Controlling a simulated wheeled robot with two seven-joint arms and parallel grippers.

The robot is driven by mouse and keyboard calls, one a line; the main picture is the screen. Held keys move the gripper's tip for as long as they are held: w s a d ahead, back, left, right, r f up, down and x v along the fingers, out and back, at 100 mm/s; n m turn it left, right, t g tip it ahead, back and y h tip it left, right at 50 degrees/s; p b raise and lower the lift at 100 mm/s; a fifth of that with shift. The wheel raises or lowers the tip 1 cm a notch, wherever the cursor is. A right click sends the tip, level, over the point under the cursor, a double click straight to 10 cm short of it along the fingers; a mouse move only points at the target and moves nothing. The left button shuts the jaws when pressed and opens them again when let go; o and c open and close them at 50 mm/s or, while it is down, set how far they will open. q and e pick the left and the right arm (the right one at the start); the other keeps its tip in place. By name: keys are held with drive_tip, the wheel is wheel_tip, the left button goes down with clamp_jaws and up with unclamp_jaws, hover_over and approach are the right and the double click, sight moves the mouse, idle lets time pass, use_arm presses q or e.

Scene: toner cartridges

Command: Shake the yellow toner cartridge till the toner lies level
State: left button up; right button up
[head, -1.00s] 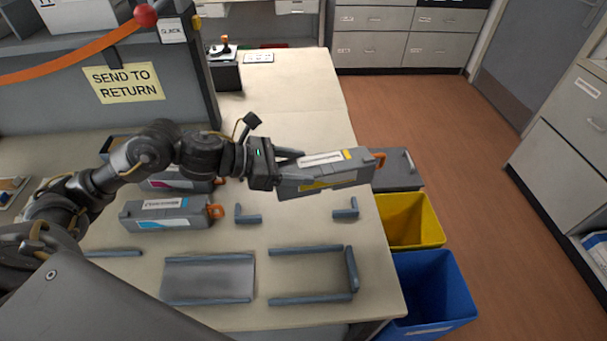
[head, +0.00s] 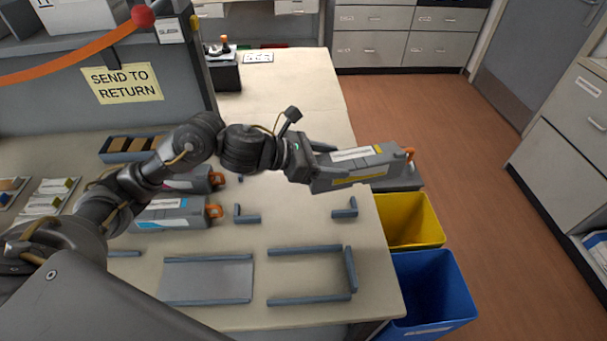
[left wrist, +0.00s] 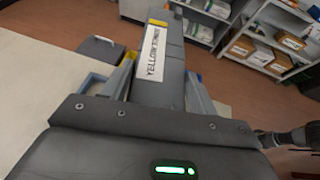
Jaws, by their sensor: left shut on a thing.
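The yellow toner cartridge (head: 358,168) is a grey box with a yellow stripe, a white label and an orange tab at its right end. My left gripper (head: 318,164) is shut on its left end and holds it above the right edge of the table, roughly lengthwise to the right. In the left wrist view the cartridge (left wrist: 160,62) lies between the two fingers, with its "YELLOW TONER" label facing the camera. The toner inside cannot be seen. My right gripper is not in view.
A cyan-marked cartridge (head: 172,213) and a magenta-marked one (head: 200,180) lie on the table (head: 290,220), partly behind my arm. Grey rails and a plate (head: 207,279) are at the front. A yellow bin (head: 412,222) and a blue bin (head: 432,295) stand off the right edge.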

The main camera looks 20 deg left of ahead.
use_arm(q)
drive_tip(key=s+a, duration=0.7)
drive_tip(key=a, duration=0.3)
drive_tip(key=w+d, duration=0.2)
drive_tip(key=d, duration=0.1)
drive_tip(key=w+d, duration=0.2)
drive_tip(key=d, duration=0.1)
drive_tip(key=w+d, duration=0.3)
drive_tip(key=d, duration=0.1)
drive_tip(key=shift+w+d+r, duration=0.1)
drive_tip(key=s+a, duration=0.7)
drive_tip(key=a, duration=0.3)
drive_tip(key=shift+s, duration=0.1)
